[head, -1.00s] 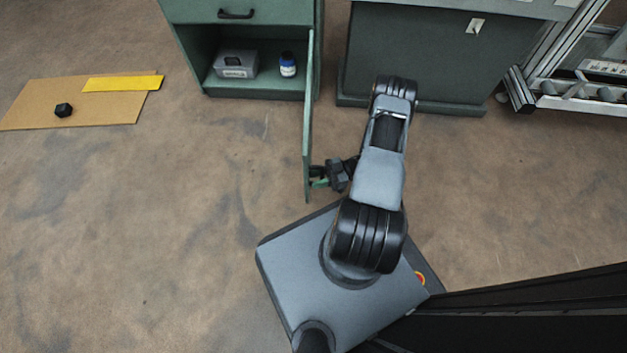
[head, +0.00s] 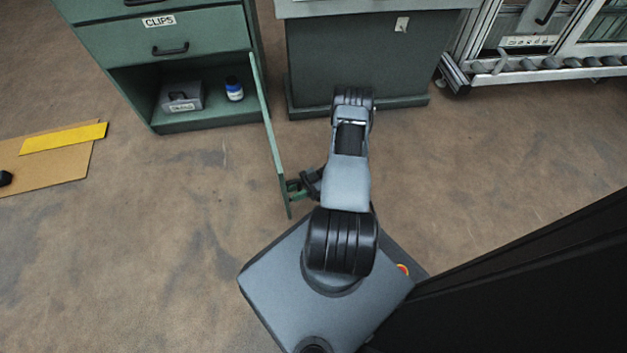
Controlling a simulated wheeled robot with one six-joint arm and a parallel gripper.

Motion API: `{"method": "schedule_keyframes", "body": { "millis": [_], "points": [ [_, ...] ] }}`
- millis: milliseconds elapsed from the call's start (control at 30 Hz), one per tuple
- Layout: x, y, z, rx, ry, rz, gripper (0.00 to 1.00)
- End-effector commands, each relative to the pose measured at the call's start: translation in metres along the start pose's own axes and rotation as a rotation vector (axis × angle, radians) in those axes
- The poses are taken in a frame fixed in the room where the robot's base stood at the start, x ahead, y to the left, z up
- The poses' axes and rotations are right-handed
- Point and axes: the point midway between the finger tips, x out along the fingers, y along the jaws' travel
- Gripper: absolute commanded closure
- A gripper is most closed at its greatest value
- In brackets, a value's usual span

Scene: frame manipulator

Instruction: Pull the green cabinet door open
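The green cabinet (head: 181,62) stands at the upper left with its lower compartment exposed. Its green door (head: 268,130) is swung wide open and shows nearly edge-on, reaching out toward my base. My gripper (head: 302,187) is at the outer face of the door near its free edge, around the green handle (head: 294,190). The fingers are small and partly hidden by my arm, so I cannot tell whether they are closed on the handle.
Inside the compartment are a grey box (head: 182,97) and a blue-and-white bottle (head: 234,89). A dark green cabinet (head: 352,60) stands to the right. A cardboard sheet (head: 50,170) with a yellow strip (head: 64,138) lies on the floor at left.

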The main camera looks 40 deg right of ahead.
Motion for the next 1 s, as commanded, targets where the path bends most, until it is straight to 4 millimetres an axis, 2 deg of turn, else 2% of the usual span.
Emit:
{"method": "schedule_keyframes", "body": {
  "millis": [200, 500, 700, 1000],
  "points": [
    [-0.047, 0.000, -0.001, -0.003, -0.003, 0.007, 0.73],
    [-0.090, 0.001, 0.000, -0.005, -0.002, 0.008, 0.73],
    [-0.101, 0.001, 0.000, -0.005, -0.002, 0.007, 0.73],
    [-0.102, 0.001, 0.000, -0.005, -0.002, 0.007, 0.74]
  ]
}}
